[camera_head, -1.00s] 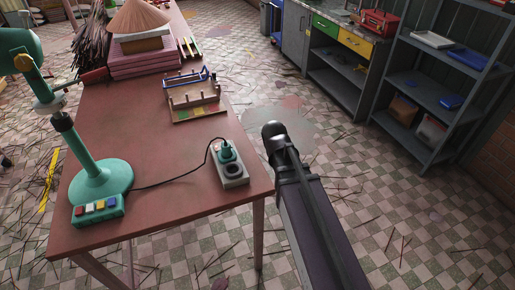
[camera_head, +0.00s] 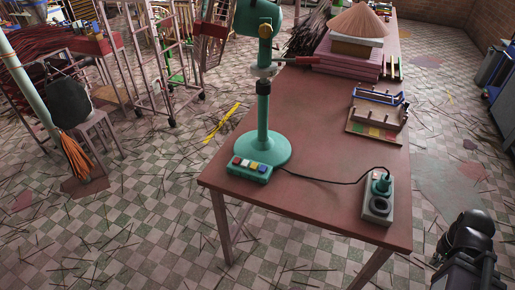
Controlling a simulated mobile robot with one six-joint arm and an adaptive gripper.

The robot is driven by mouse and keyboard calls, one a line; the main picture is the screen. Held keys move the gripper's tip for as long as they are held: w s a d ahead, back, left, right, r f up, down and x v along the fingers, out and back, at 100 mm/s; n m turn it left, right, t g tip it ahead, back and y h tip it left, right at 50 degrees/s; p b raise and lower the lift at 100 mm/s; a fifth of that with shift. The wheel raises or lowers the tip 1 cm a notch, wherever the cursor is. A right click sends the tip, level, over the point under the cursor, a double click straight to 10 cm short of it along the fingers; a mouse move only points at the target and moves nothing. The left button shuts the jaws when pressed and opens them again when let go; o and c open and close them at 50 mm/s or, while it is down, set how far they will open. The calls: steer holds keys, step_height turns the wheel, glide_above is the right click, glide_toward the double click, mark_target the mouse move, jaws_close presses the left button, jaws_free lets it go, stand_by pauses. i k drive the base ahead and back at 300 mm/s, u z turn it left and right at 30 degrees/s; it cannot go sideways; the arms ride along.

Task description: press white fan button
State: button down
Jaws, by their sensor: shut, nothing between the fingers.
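The teal fan (camera_head: 263,125) stands upright on the near left part of the red-brown table (camera_head: 310,120); its head is cut off by the top edge. At the front of its base is a small teal button box (camera_head: 250,170) with a row of coloured buttons. A red one is at the left end and a blue one at the right end. The white button (camera_head: 245,163) appears to be between them, next to the red one, but it is very small.
A black cord runs from the fan to a grey socket block (camera_head: 377,204) near the table's front right corner. A wooden rack (camera_head: 378,117) and pink stacked boxes (camera_head: 347,63) with a conical hat stand farther back. The tabletop between the fan and rack is clear.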

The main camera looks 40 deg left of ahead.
mark_target(245, 163)
steer(key=u, duration=1)
steer(key=k, duration=0.7)
steer(key=u, duration=0.45)
steer(key=i, duration=0.5)
steer(key=u, duration=0.05)
